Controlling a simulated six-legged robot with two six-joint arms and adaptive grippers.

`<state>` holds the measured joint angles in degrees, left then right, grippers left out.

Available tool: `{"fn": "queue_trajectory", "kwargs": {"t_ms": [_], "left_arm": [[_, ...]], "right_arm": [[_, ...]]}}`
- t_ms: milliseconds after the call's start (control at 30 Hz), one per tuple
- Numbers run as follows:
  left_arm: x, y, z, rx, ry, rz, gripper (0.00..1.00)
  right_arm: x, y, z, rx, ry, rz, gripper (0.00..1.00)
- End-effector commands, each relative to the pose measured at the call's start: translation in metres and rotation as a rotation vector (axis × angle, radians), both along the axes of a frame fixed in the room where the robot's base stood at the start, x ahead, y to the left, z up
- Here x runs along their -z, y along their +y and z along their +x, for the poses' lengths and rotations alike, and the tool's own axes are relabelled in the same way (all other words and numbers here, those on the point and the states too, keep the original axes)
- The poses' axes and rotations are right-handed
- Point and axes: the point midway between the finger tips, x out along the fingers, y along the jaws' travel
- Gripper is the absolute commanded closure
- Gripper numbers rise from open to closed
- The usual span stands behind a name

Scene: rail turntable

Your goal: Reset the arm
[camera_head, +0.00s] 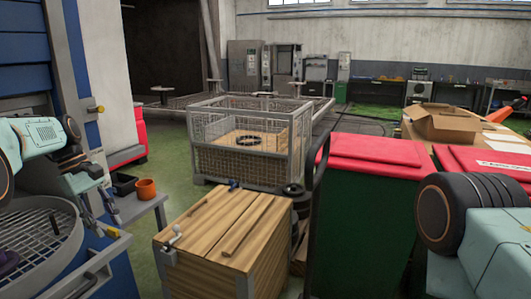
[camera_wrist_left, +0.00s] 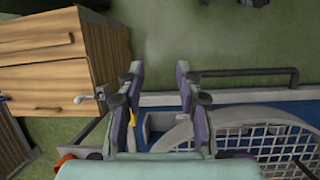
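My left arm comes in from the left in the head view, and its gripper (camera_head: 103,208) points down beside the round metal grate. In the left wrist view the two fingers of the left gripper (camera_wrist_left: 158,80) stand apart with floor showing between them, and nothing is held. My right arm shows only as thick links at the lower right of the head view. Its gripper is out of the picture.
A wooden cabinet (camera_head: 225,215) stands front centre, also in the left wrist view (camera_wrist_left: 60,60). The round grate (camera_head: 35,240) lies left. An orange pot (camera_head: 146,188) sits on a small shelf. A mesh cage (camera_head: 240,165) and a red-lidded green bin (camera_head: 365,210) stand beyond.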

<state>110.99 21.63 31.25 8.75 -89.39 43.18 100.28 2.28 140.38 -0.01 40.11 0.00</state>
Motion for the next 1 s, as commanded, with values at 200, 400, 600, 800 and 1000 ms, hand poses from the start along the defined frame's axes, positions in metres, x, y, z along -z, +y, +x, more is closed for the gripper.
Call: {"fn": "queue_trajectory", "kwargs": {"t_ms": [200,400,600,800,1000], "left_arm": [[0.02,0.011,0.028,0.036,-0.144,0.059,0.65],[0.059,0.013,0.042,0.095,-0.261,0.126,0.65],[0.126,-0.001,0.04,0.212,-0.375,0.224,0.65],[0.198,-0.028,0.006,0.365,-0.448,0.318,0.65],[0.259,-0.062,-0.06,0.542,-0.488,0.388,0.65]], "right_arm": [[0.0,0.0,0.0,0.0,0.0,0.0,0.63],[0.0,0.0,0.0,0.0,0.0,0.0,0.63],[0.0,0.0,0.0,0.0,0.0,0.0,0.63],[0.0,0.0,0.0,0.0,0.0,0.0,0.63],[0.0,0.0,0.0,0.0,0.0,0.0,0.63]]}}
